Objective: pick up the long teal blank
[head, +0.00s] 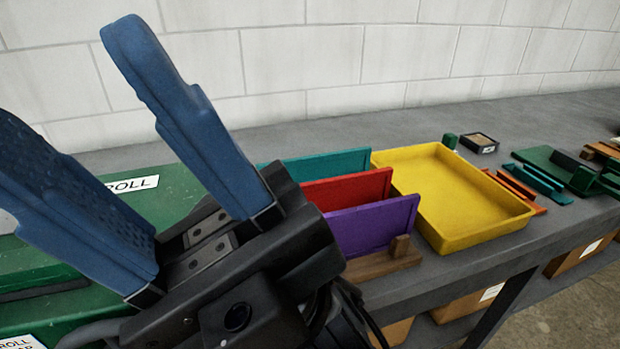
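A teal blank (336,163) stands on edge at the back of a wooden rack (385,262) on the bench. A red blank (345,186) and a purple blank (374,226) stand in front of it and hide its lower part. My gripper hides its left end, so its full length does not show. My gripper (62,72) is large in the left foreground, its two blue fingers spread wide with nothing between them. It is open and appears nearer the camera than the rack. A smaller teal strip (541,184) lies farther right on the bench.
A yellow tray (455,195), empty, sits right of the rack. A green machine marked ROLL (120,196) is behind my gripper at left. A green cylinder (450,141), a dark box (479,144), orange strips (514,190) and green tooling (562,168) lie farther right. A block wall backs the bench.

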